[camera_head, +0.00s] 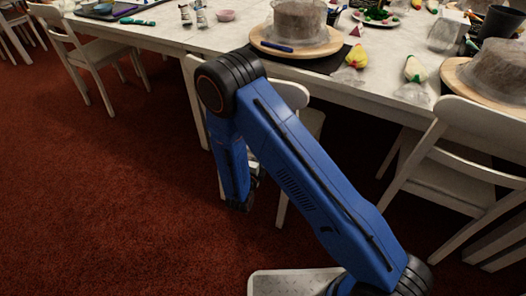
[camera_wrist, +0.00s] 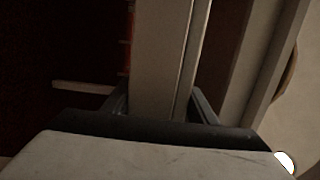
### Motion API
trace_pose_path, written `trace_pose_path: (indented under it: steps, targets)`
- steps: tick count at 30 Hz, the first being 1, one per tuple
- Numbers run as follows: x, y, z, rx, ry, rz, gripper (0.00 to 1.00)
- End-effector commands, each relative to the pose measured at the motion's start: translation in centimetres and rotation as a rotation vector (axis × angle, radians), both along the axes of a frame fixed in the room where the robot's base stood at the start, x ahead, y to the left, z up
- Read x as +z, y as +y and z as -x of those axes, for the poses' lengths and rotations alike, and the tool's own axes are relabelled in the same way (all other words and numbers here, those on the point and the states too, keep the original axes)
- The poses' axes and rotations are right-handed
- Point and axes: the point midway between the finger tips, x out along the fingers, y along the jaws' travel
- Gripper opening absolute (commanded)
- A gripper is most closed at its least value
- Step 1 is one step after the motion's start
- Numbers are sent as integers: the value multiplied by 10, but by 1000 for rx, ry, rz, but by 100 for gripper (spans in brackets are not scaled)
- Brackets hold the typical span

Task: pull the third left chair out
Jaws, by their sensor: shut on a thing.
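The white chair (camera_head: 313,121) that I take to be the third left one stands at the near side of the long table, mostly hidden behind my blue arm. Parts of its back and a leg show around the arm. My gripper (camera_head: 251,180) is low beside this chair, partly hidden by my arm. In the wrist view, my gripper (camera_wrist: 163,108) has a dark finger on each side of a pale upright bar (camera_wrist: 160,55) of the chair and is shut on it. The contact itself is dark.
The long white table (camera_head: 150,38) carries cake turntables (camera_head: 318,48), tools and fruit. Another white chair (camera_head: 85,55) stands to the left and one (camera_head: 455,165) close on the right. Open red carpet (camera_head: 100,200) lies at the left and front.

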Motion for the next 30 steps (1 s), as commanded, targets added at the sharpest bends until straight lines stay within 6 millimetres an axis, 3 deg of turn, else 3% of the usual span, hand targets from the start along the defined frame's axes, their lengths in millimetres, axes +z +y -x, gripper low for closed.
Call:
trace_pose_path:
  steps: [17, 18, 19, 20, 30]
  targets:
    - [-1, -1, 4, -8, 4, 1, 0]
    - [-1, -1, 4, -8, 3, 1, 62]
    - [-1, -2, 4, -8, 3, 1, 69]
    - [-1, -2, 4, -8, 3, 1, 74]
    - [0, -1, 5, -10, 1, 1, 74]
